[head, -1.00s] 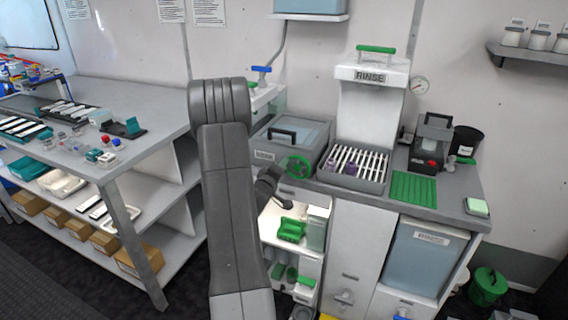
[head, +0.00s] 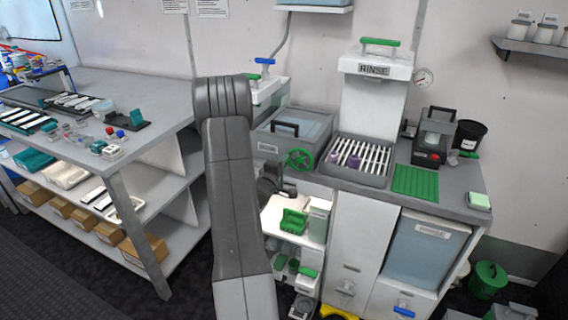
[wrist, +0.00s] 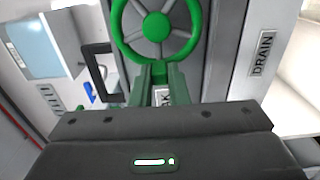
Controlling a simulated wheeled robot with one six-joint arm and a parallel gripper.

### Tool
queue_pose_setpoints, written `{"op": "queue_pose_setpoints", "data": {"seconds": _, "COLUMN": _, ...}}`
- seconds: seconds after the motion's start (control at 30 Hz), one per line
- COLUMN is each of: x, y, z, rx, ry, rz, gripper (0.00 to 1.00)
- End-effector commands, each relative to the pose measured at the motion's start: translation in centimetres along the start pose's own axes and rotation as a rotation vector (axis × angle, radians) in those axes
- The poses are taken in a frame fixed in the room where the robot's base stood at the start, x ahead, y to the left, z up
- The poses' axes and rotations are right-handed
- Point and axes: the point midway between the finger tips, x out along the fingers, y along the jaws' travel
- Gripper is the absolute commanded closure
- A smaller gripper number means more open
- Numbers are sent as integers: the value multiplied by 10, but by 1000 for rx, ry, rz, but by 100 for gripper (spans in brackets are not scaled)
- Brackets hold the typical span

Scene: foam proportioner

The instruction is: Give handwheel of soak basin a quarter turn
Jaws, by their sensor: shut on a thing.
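The soak basin (head: 318,128) is a grey, lidded tub with a black handle on the counter. Its green handwheel (head: 299,160) is on the front and fills the top of the wrist view (wrist: 157,26), with spokes and a round hub. My gripper (wrist: 160,72) is shut on the lower rim of the handwheel, its green fingers hiding that part of the rim and some of the basin's label. In the head view my gripper (head: 284,188) shows just below the wheel, partly hidden by my arm.
A white rinse unit (head: 374,105) with a slatted tray stands right of the basin. Below the wheel is an open shelf with a green item (head: 292,222). A grey shelving table (head: 160,110) stands on the left. A DRAIN label (wrist: 262,53) shows in the wrist view.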

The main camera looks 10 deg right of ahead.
Motion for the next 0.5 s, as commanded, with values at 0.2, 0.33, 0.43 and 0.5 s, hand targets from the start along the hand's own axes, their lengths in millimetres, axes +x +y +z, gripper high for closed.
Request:
{"op": "queue_pose_setpoints", "data": {"seconds": 0.2, "x": 0, "y": -2, "z": 0, "rx": -3, "ry": 1, "rz": -3, "gripper": 100}}
{"op": "queue_pose_setpoints", "data": {"seconds": 0.33, "x": 0, "y": -2, "z": 0, "rx": -2, "ry": 1, "rz": -3, "gripper": 68}}
{"op": "queue_pose_setpoints", "data": {"seconds": 0.43, "x": 0, "y": -1, "z": 0, "rx": -1, "ry": 1, "rz": -2, "gripper": 64}}
{"op": "queue_pose_setpoints", "data": {"seconds": 0.5, "x": 0, "y": -1, "z": 0, "rx": -1, "ry": 0, "rz": -2, "gripper": 64}}
